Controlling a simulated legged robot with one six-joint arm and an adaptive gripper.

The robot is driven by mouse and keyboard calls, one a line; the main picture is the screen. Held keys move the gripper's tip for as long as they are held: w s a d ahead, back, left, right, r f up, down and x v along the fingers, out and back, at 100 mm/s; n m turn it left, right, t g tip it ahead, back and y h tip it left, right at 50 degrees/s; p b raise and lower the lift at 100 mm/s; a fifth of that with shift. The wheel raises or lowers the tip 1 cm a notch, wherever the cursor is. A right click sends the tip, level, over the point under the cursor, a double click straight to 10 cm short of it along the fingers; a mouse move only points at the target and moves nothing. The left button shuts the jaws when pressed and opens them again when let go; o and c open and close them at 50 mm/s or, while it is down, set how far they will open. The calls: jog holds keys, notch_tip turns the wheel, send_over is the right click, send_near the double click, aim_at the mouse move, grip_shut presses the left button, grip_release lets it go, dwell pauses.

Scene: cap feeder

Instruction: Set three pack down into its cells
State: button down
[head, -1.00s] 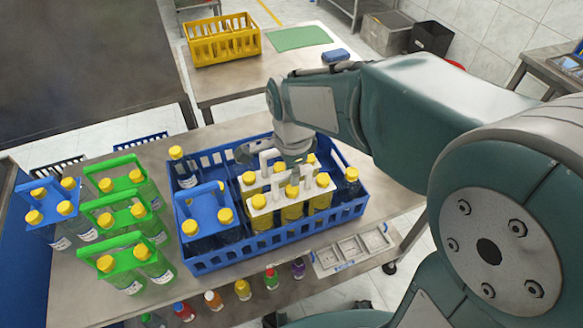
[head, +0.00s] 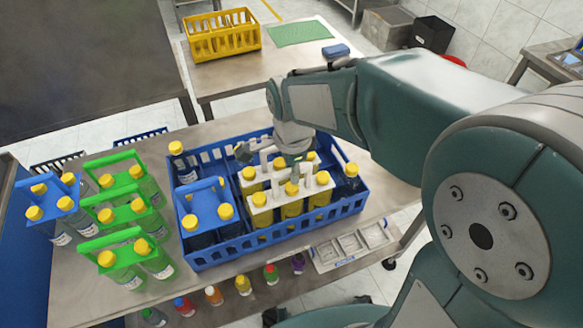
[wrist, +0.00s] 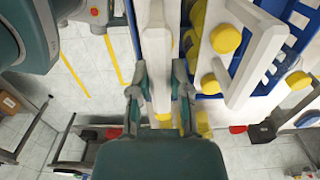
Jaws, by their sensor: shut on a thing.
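My gripper (head: 290,152) is shut on the handle of the rear white three pack (head: 255,185), which carries yellow-capped bottles. In the wrist view the white handle (wrist: 157,70) lies between the two fingers of my gripper (wrist: 158,92). This pack is upright within the blue crate (head: 270,248), behind another white three pack (head: 285,198) of yellow bottles. The front pack also shows in the wrist view (wrist: 255,55). The rear pack's lower part is hidden by the front pack, so I cannot tell whether its bottles touch the crate floor.
A blue two pack (head: 206,206) stands in the crate's left part, with single bottles (head: 180,165) at its back left and right (head: 350,185). Green packs (head: 125,212) and another blue pack (head: 50,205) stand left of the crate. A grey tray (head: 350,245) lies in front.

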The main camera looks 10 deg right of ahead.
jog(key=shift+c, duration=2.4)
grip_release()
notch_tip(320, 180, up, 12)
jog(key=shift+s+f, duration=0.1)
jog(key=shift+s, duration=0.05)
